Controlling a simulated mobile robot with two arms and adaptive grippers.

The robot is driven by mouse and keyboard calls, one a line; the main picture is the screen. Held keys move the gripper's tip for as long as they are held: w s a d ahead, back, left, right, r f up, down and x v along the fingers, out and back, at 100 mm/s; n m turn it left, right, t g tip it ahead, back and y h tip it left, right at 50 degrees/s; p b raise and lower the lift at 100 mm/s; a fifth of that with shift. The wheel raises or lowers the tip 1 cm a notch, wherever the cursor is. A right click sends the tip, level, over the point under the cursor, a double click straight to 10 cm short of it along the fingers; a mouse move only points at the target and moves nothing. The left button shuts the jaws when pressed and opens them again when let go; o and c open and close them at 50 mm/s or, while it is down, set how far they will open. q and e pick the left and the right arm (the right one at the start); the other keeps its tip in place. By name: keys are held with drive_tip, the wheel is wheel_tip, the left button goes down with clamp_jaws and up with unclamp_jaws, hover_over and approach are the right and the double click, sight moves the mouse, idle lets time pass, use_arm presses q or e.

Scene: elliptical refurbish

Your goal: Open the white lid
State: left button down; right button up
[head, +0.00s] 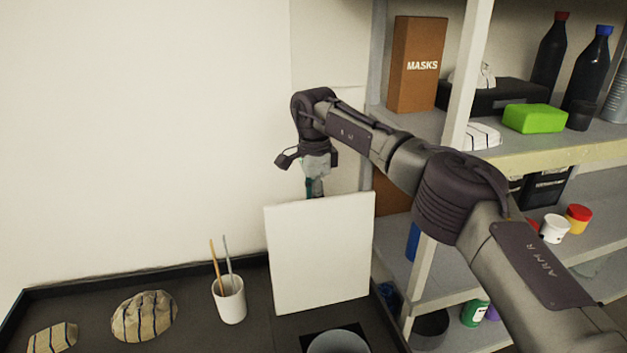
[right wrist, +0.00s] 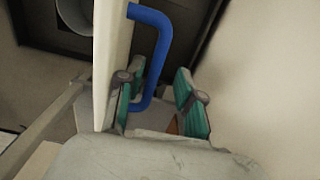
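The white lid (head: 320,255) stands raised, nearly upright, as a flat panel in the head view. In the right wrist view the lid (right wrist: 111,55) shows almost edge-on, with a blue handle (right wrist: 158,55) on its outer face. My right gripper (head: 315,192) is at the lid's top edge, on the far side, its tips partly hidden behind the panel. In the right wrist view its teal fingers (right wrist: 157,108) are spread apart, with the lower part of the handle between them. One finger is close to the lid; contact is unclear. My left gripper is in neither view.
A round grey bowl (head: 338,343) sits in the dark counter in front of the lid. A white cup (head: 229,300) with two brushes and striped cloth bundles (head: 144,317) are left. Shelves (head: 448,270) with boxes, bottles and tubs stand close on the right. The wall is behind.

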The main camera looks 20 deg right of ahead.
wheel_tip(320, 180, up, 11)
drive_tip(key=shift+f, duration=0.2)
drive_tip(key=shift+a+f, duration=0.1)
idle(0.4)
